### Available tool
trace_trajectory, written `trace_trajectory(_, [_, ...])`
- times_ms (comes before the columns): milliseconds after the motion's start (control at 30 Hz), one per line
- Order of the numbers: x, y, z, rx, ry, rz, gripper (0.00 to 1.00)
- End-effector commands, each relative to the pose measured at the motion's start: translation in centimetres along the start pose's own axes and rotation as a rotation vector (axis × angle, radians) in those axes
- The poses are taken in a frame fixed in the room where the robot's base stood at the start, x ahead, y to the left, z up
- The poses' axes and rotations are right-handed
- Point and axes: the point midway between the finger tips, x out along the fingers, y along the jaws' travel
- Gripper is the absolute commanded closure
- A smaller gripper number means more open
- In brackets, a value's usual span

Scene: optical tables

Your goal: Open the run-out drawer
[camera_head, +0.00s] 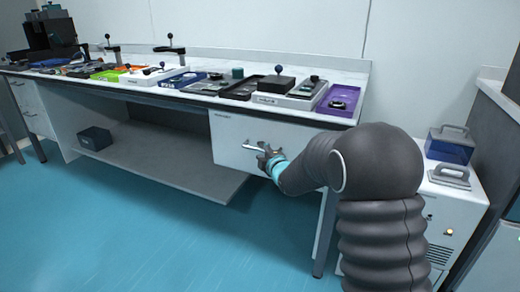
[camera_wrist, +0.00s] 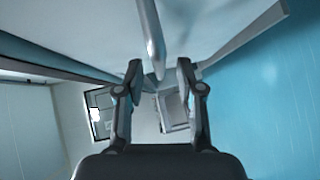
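The run-out drawer (camera_head: 232,146) is a white front panel under the right part of the bench top. It looks flush with the bench. Its bar handle (camera_head: 252,148) is a horizontal metal bar on that front. My gripper (camera_head: 266,158) is at the right part of the handle. In the wrist view the handle (camera_wrist: 151,35) comes down from the top, its end close to the space between my fingertips (camera_wrist: 158,70). The two fingers stand apart with a gap between them. I cannot tell whether the bar lies fully between them.
The bench top (camera_head: 200,95) carries several trays and devices, with a purple tray (camera_head: 341,101) at its right end. A dark box (camera_head: 95,138) sits on the lower shelf (camera_head: 160,155). A white cabinet (camera_head: 455,205) stands at the right. The blue floor (camera_head: 130,220) before the bench is clear.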

Motion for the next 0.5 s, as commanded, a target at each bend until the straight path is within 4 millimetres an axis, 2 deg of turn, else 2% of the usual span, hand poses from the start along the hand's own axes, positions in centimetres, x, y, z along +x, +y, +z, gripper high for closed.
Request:
trace_trajectory(200, [2.0,0.0,0.0,0.0,0.0,-0.001,0.63])
trace_trajectory(500, [2.4,0.0,0.0,0.0,-0.001,0.0,0.63])
